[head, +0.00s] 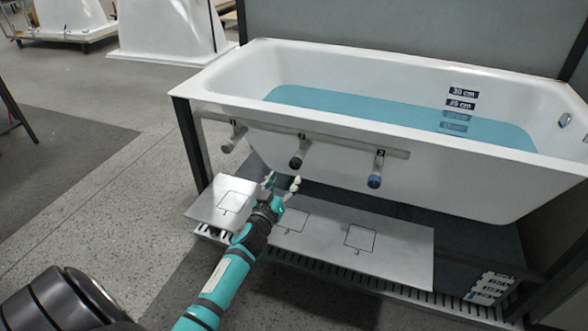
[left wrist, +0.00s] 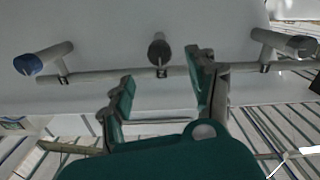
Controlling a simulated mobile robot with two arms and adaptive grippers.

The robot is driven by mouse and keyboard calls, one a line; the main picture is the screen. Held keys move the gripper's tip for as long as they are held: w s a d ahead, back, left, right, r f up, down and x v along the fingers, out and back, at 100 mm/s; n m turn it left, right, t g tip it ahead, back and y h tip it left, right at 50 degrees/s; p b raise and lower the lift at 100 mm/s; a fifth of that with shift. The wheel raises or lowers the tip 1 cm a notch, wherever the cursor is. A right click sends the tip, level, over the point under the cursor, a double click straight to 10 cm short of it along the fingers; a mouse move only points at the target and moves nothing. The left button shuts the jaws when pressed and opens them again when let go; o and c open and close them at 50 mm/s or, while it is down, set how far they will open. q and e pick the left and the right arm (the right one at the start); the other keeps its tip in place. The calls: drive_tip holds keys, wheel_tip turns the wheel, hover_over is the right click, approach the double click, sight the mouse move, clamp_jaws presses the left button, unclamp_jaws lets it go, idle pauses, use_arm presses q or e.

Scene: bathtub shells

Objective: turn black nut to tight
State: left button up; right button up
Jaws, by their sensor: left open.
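The black nut (head: 296,162) is on the end of the middle stub of a grey rail (head: 345,145), marked 2, along the front of the bathtub. In the left wrist view the black nut (left wrist: 157,50) shows beyond the fingers, near the middle. My left gripper (head: 282,181) is open and empty, just below the nut in the head view. Its fingers (left wrist: 163,78) also show in the left wrist view, spread apart, with no clear contact with the nut. My right gripper is not in view.
A grey nut (head: 228,146) is on the left stub and a blue nut (head: 375,181) on the right stub. The white bathtub (head: 220,85) holds blue water (head: 400,112). Below lies a pale board (head: 405,250) with outlined squares. Open floor lies to the left.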

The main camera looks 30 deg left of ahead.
sight(294, 166)
use_arm(q)
drive_tip(key=b+x, duration=0.1)
drive_tip(key=x, duration=0.5)
drive_tip(key=shift+w+f, duration=0.1)
drive_tip(key=shift+w, duration=0.15)
drive_tip(key=shift+w+a, duration=0.15)
drive_tip(key=shift+w, duration=0.55)
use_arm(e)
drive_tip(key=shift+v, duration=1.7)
use_arm(q)
drive_tip(key=shift+c, duration=0.3)
drive_tip(key=c, duration=1.1)
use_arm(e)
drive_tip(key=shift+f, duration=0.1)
